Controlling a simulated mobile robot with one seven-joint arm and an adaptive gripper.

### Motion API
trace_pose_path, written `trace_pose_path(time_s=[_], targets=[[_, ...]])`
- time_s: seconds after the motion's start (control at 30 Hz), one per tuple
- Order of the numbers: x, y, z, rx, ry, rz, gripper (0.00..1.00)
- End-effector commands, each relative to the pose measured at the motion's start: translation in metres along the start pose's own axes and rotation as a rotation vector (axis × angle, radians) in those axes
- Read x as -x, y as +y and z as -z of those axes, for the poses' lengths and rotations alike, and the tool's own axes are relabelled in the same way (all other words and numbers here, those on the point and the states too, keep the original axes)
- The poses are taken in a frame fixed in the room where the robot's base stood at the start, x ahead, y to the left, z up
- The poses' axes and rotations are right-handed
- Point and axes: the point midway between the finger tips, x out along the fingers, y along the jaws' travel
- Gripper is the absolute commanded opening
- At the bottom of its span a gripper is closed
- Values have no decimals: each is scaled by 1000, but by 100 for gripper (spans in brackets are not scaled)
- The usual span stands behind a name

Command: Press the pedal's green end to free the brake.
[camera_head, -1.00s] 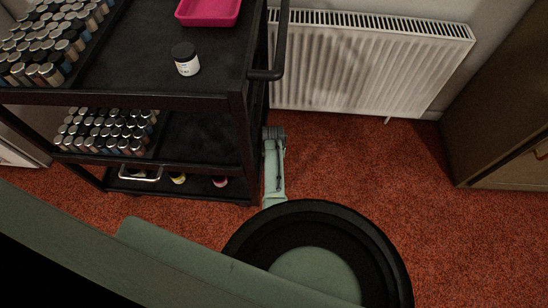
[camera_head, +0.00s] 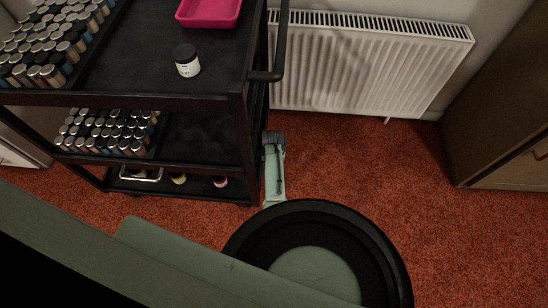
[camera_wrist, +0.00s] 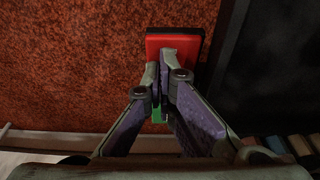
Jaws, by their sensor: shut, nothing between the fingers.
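In the wrist view, the pedal lies on the red-brown carpet. Its red end (camera_wrist: 188,42) shows at the top, beyond the fingertips. A small part of its green end (camera_wrist: 157,115) shows low between my fingers, and the rest is hidden behind them. My gripper (camera_wrist: 166,58) is shut and empty, with its tips overlapping the red end in the picture. I cannot tell whether the fingers touch the pedal. The pedal cannot be made out in the head view.
A black cart (camera_head: 130,100) with several jars stands at the left in the head view, close to my arm. A white radiator (camera_head: 365,65) is at the wall and a brown cabinet (camera_head: 505,110) at the right. Open carpet (camera_head: 370,160) lies between.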

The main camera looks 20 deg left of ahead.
Motion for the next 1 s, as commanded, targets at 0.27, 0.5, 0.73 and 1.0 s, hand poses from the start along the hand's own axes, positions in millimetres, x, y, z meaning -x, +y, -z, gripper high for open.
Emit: trace_pose_path(time_s=[0.27,0.5,0.73,1.0], targets=[[-9,1,-11,-1,-4,-1,0],[-10,0,-12,0,-2,0,0],[-4,0,-10,0,-1,0,0],[7,0,-8,0,-1,0,0]])
